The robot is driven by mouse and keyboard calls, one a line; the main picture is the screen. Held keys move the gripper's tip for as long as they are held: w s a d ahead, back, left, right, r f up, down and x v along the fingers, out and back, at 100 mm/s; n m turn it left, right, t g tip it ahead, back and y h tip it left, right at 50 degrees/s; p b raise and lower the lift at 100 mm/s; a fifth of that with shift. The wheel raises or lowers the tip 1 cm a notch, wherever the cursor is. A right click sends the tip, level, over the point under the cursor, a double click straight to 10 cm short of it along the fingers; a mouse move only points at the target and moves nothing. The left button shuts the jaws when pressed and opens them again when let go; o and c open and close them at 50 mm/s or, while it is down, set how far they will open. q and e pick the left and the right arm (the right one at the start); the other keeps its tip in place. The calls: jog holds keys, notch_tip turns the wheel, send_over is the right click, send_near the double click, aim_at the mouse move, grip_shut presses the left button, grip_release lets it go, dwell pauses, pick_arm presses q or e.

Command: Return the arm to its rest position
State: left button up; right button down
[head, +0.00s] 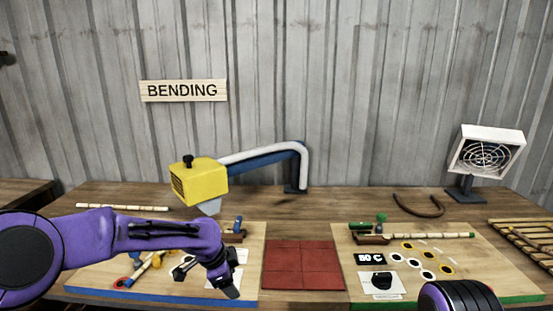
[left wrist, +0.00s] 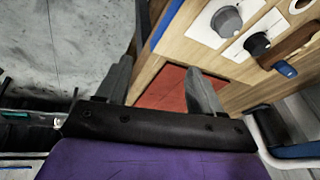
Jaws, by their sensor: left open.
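My left arm comes in from the left in the head view. Its purple forearm reaches over the left wooden board (head: 110,275), and its dark left gripper (head: 229,286) points down near that board's right side, left of the red tiled mat (head: 303,264). In the left wrist view the two grey fingers of the left gripper (left wrist: 160,85) stand apart with nothing held between them. Part of the red mat (left wrist: 168,88) shows beyond the fingers. The forearm hides part of the left board. My right gripper is not in view; a dark rounded part of my right arm shows at bottom right.
A yellow box (head: 199,183) with a blue-and-white bent tube (head: 262,154) stands behind the arm. The right board (head: 490,270) holds a 50 C display (head: 370,259), a knob and rings. A fan (head: 487,152), a curved rod (head: 419,212) and a slatted rack (head: 522,245) are at right.

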pick_arm(q)
jog(key=s+f+n+t+b, duration=0.1)
jog(key=s+f+n+t, duration=0.25)
jog(key=f+n, duration=0.7)
jog(key=s+a+f+n+y+b, duration=0.1)
jog(key=s+a+f+n, duration=0.2)
jog(key=s+f+n, duration=0.15)
jog(key=s+a+f+n+y, duration=0.1)
jog(key=s+a+f+n, duration=0.25)
jog(key=s+f, duration=0.2)
jog(key=s+a+f+n+g+y+b, duration=0.1)
jog(key=s+a+f, duration=0.2)
jog(key=s, duration=0.6)
jog(key=s+a+f+n+g+y+b, duration=0.1)
jog(key=s+a+f, duration=0.2)
jog(key=s, duration=0.6)
jog(key=s+a+f+n+g+y+b, duration=0.1)
jog(key=s+a+f+y, duration=0.1)
jog(key=s+a, duration=0.3)
jog(key=s+f, duration=0.1)
jog(key=s, duration=0.2)
jog(key=shift+s+a+f, duration=0.15)
jog(key=shift+s, duration=0.25)
